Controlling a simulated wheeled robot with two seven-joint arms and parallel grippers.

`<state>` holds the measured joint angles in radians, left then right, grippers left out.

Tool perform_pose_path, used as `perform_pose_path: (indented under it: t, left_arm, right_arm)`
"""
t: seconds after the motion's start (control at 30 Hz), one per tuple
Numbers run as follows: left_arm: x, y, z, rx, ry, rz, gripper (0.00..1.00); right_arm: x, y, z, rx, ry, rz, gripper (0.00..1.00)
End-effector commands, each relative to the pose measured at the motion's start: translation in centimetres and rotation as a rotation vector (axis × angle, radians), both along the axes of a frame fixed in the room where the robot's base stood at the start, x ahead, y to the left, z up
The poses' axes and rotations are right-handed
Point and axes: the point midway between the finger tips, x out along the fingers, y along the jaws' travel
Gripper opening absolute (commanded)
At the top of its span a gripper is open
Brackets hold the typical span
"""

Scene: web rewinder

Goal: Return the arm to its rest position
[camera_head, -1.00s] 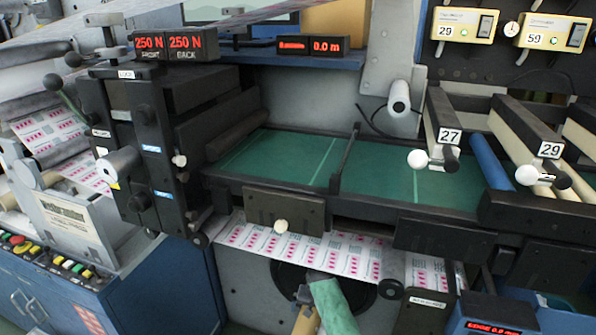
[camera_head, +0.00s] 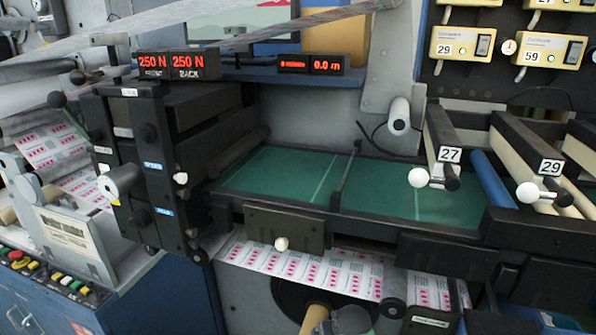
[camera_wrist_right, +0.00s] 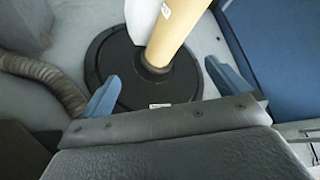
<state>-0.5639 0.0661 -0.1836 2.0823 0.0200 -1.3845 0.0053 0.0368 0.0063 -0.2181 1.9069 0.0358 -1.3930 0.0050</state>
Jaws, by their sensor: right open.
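My right gripper (camera_wrist_right: 166,85) is open and empty in the right wrist view, its two blue fingers wide apart. A tan cardboard core (camera_wrist_right: 172,30) on a black round disc (camera_wrist_right: 110,65) shows beyond and between the fingers; I cannot tell the gap to it. In the head view the end of the tan core (camera_head: 313,320) shows at the bottom edge. A grey-green piece beside it is cut off by the frame, and I cannot tell what it is. My left gripper is in neither current view.
The rewinder's green table (camera_head: 270,175) stands above the printed web (camera_head: 300,268). Numbered bars with white knobs (camera_head: 418,178) jut out at the right. A black roller unit (camera_head: 140,165) stands at left. In the wrist view a ribbed hose (camera_wrist_right: 45,78) lies left and a blue panel (camera_wrist_right: 280,50) right.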

Motion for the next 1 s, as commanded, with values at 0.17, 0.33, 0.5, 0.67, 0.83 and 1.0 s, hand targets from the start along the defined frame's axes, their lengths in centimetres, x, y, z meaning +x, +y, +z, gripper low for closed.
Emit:
perform_pose_path:
  t: [0.17,0.33,0.5,0.67,0.83,1.0]
  left_arm:
    - [0.5,0.0,0.2,0.000,-0.007,0.000,0.36]
    - [0.7,0.0,0.2,0.000,-0.009,0.000,0.36]
    - [0.5,0.0,0.2,0.000,-0.006,0.000,0.36]
    - [0.1,0.0,0.0,0.000,-0.002,0.000,0.36]
    - [-0.2,0.0,-0.1,0.001,0.003,0.000,0.36]
    - [-0.3,0.0,-0.1,0.001,0.004,0.000,0.36]
  right_arm:
    - [-6.7,-1.7,-2.8,-0.007,0.036,-0.014,1.00]
    - [-13.2,-3.1,-5.7,-0.015,0.094,-0.023,1.00]
    - [-20.1,-4.1,-9.2,-0.024,0.178,-0.028,1.00]
    - [-27.2,-4.8,-13.1,-0.037,0.280,-0.028,1.00]
    - [-33.2,-5.2,-15.9,-0.044,0.367,-0.025,1.00]
    - [-36.2,-5.2,-17.1,-0.045,0.408,-0.024,1.00]
